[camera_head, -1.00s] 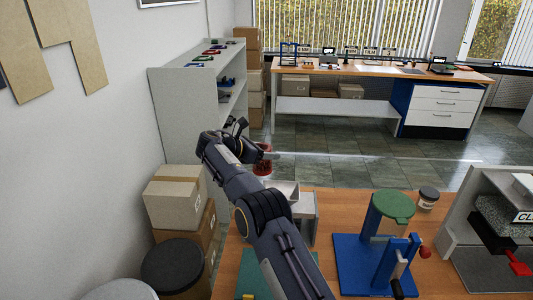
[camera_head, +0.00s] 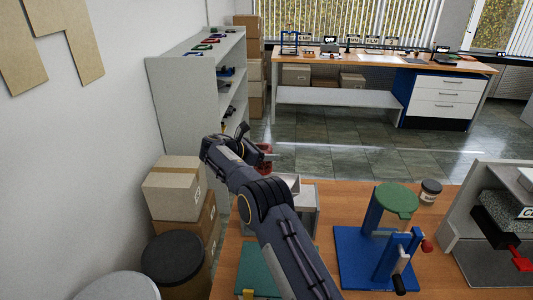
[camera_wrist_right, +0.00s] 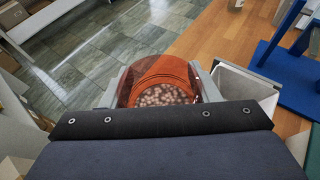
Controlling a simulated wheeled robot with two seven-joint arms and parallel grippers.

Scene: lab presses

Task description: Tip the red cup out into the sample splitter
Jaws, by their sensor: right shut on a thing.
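The red cup (camera_wrist_right: 150,70) is see-through orange-red and holds many small pale beads (camera_wrist_right: 162,95) in the right wrist view. My right gripper (camera_wrist_right: 160,84) is shut on it, one grey finger on each side. In the head view, the cup (camera_head: 265,148) shows only as a small red patch by the gripper at the arm's end, mostly hidden. The sample splitter (camera_head: 306,197) is a grey open-topped box on the table, partly hidden by my right arm. In the wrist view, its open hopper (camera_wrist_right: 245,86) lies right of the cup, apart from it. My left gripper is out of view.
A blue stand with a green top (camera_head: 397,197) stands right of the splitter, with a dark-lidded jar (camera_head: 430,191) behind it. A grey press with a red handle (camera_head: 522,262) is at far right. Cardboard boxes (camera_head: 172,190) and a shelf (camera_head: 195,95) are at left.

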